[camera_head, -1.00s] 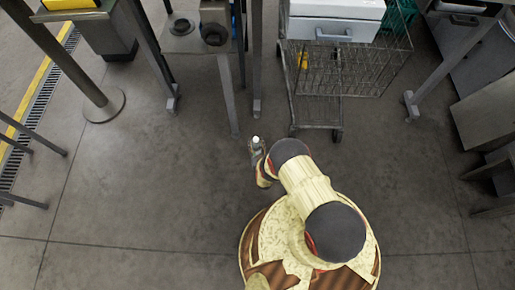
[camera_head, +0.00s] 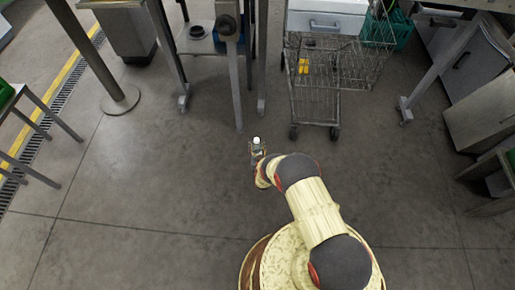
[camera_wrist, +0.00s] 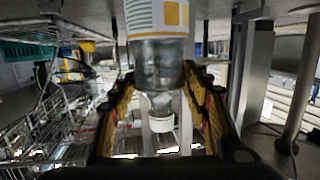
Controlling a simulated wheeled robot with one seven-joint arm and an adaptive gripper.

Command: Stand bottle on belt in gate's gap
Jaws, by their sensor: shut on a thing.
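A clear bottle with a white cap (camera_head: 257,141) is held out in front of my body in the head view. My gripper (camera_head: 258,157) is shut on it, and the cap faces up toward the head camera. In the wrist view the clear bottle (camera_wrist: 160,62) stands between the two yellow-and-black fingers, with its white-and-yellow label at the top edge and its cap at the lower end of the picture. The bottle appears clear of the floor. I cannot make out the belt or the gate's gap in these views.
A wire trolley (camera_head: 335,68) stands ahead to the right of the bottle. A steel machine post (camera_head: 232,75) stands ahead to the left. A round-footed pole (camera_head: 118,100) is farther left. Steel cabinets (camera_head: 480,115) line the right side. The floor around my base is open.

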